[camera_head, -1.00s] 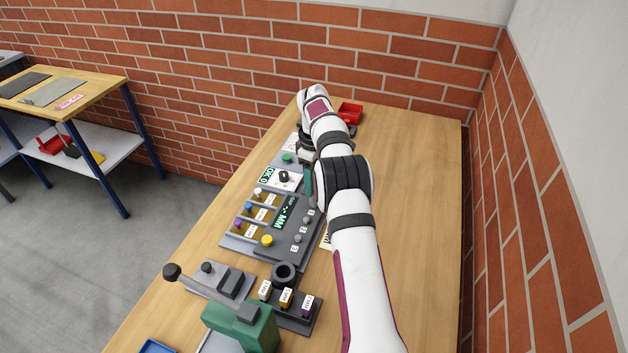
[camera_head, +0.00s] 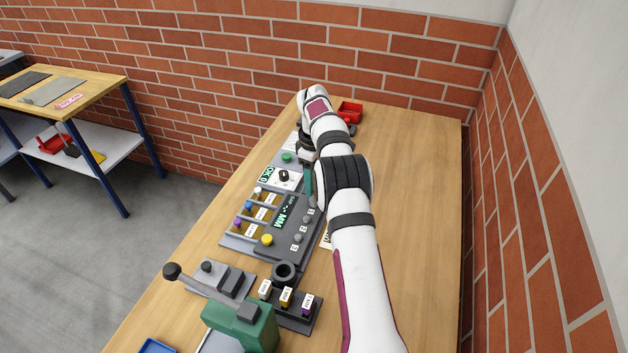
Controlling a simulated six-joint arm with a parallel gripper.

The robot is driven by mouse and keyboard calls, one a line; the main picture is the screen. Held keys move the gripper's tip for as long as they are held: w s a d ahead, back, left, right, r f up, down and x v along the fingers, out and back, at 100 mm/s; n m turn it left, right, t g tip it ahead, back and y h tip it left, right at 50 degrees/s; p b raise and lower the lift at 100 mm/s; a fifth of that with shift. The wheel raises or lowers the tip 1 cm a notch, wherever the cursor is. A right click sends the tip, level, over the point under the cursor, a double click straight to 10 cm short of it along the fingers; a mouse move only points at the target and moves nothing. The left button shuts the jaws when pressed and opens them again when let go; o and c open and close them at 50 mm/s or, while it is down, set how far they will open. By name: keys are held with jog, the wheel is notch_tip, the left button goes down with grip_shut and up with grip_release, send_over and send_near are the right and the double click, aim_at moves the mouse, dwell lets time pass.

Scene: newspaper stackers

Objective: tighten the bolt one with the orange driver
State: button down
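My arm reaches from the bottom right over the bench to its far end. My gripper (camera_head: 306,148) is a small dark shape under the wrist, beside the far panel with the green button. Its fingers are largely hidden, so I cannot tell whether it is open or holds anything. A dark rack (camera_head: 315,322) at the near end holds labelled pieces, one with an orange-brown side (camera_head: 286,297), possibly the orange driver; another is purple (camera_head: 307,304). Small labelled parts with coloured ends stand along a grey fixture (camera_head: 236,243). I cannot tell which thing is bolt one.
A green vise-like block (camera_head: 257,333) with a dark lever stands in front. A dark control box (camera_head: 293,240) with a green display is mid-bench. A red bin (camera_head: 350,112) sits at the far end. The wooden bench top (camera_head: 420,200) is clear on the right.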

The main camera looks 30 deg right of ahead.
dwell(0.8)
notch_tip(320, 180, up, 5)
jog(key=shift+f, duration=0.1)
